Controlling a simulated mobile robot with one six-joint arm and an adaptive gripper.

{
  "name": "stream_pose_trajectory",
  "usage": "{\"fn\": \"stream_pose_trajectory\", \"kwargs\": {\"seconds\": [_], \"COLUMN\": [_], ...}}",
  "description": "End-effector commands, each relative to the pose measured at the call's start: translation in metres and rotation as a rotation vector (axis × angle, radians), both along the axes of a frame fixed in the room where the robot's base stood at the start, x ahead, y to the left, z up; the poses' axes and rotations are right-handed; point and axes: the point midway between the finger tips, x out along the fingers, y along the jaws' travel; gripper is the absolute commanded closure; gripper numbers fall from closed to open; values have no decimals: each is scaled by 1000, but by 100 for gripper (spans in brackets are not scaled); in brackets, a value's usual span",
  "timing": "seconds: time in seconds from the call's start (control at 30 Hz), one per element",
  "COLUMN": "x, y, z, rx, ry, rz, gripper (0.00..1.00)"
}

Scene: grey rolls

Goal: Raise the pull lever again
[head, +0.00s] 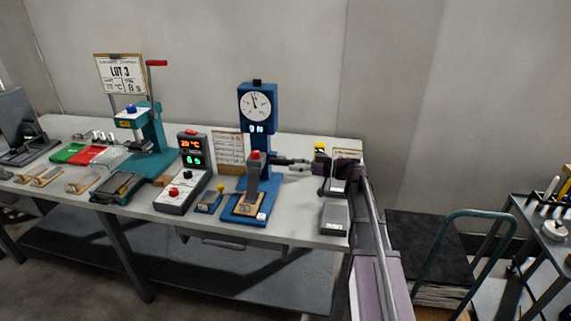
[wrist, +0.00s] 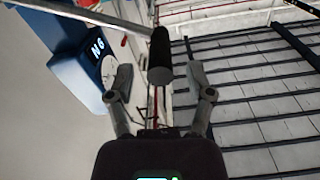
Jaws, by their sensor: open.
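The blue force tester (head: 257,88) stands at the right part of the bench, with a round dial and a display that seems to read 0 N. Its display housing also shows at the left of the wrist view (wrist: 70,55). The pull lever is a metal rod (wrist: 85,14) ending in a dark cylindrical grip (wrist: 160,58). My gripper (wrist: 160,72) is open, its two fingers on either side of the grip with visible gaps. In the head view my gripper (head: 285,161) is just right of the tester's column; the lever is hard to separate from it there.
A grey block with a red top (head: 253,168) stands on the tester's base. A control box (head: 183,180) with red and green digits is left of it. A teal press (head: 148,135) with a red-handled lever stands farther left. A grey box (head: 334,217) lies near the bench's right edge.

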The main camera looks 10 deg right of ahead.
Motion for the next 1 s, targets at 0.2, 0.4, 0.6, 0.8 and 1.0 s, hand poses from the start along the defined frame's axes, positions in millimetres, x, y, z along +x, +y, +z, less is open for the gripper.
{"fn": "stream_pose_trajectory", "kwargs": {"seconds": [0.2, 0.4, 0.6, 0.8, 1.0], "x": [9, 11, 12, 12, 12], "y": [23, 31, 32, 32, 32], "z": [0, 0, 0, 0, 0], "rx": [0, 0, 0, 0, 0], "ry": [0, 0, 0, 0, 0], "rz": [1, 1, 0, 0, 1], "gripper": [32, 32, 32, 59, 100]}}
